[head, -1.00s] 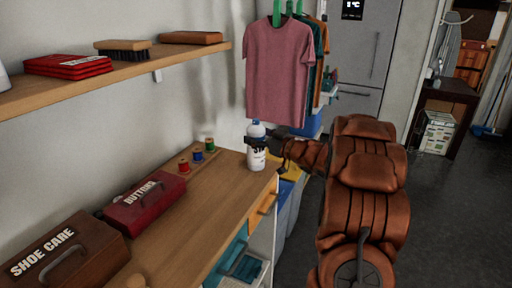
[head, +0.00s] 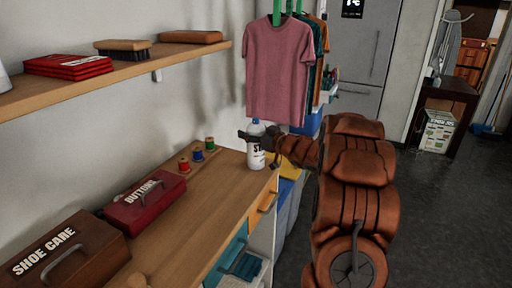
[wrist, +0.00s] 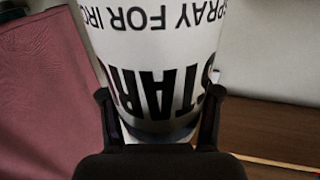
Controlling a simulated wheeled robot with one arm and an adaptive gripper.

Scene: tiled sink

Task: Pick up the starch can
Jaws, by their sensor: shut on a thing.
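The starch can (head: 256,150) is white with dark lettering and a blue cap. It stands upright at the far right end of the wooden counter in the head view. In the wrist view the can (wrist: 155,50) fills the middle, its lettering upside down. My gripper (head: 258,139) reaches it from the right. Its two dark fingers (wrist: 160,115) are on either side of the can, shut on it. Whether the can's base touches the counter is hard to tell.
The wooden counter (head: 205,215) holds thread spools (head: 197,154), a red buttons box (head: 145,201) and a brown shoe care box (head: 68,256). A shelf (head: 130,67) hangs above at left. A pink shirt (head: 278,70) hangs just behind the can.

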